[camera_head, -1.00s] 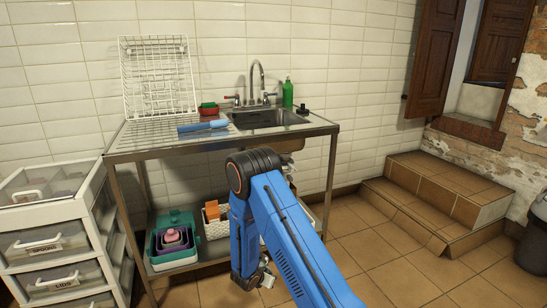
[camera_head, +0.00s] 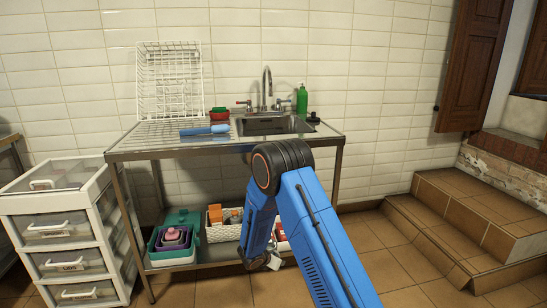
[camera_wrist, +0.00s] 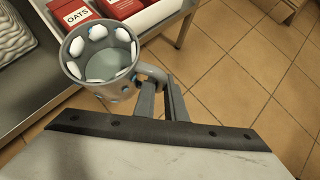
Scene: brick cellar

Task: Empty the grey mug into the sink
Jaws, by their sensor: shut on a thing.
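The grey mug (camera_wrist: 120,90) shows in the wrist view, upright, with several white rounded things inside around its wall and a pale greenish bottom. My gripper (camera_wrist: 165,92) is shut on the mug's handle. My gripper is well below the sink.
A white drawer unit (camera_head: 70,235) stands left; tiled steps (camera_head: 450,215) rise right.

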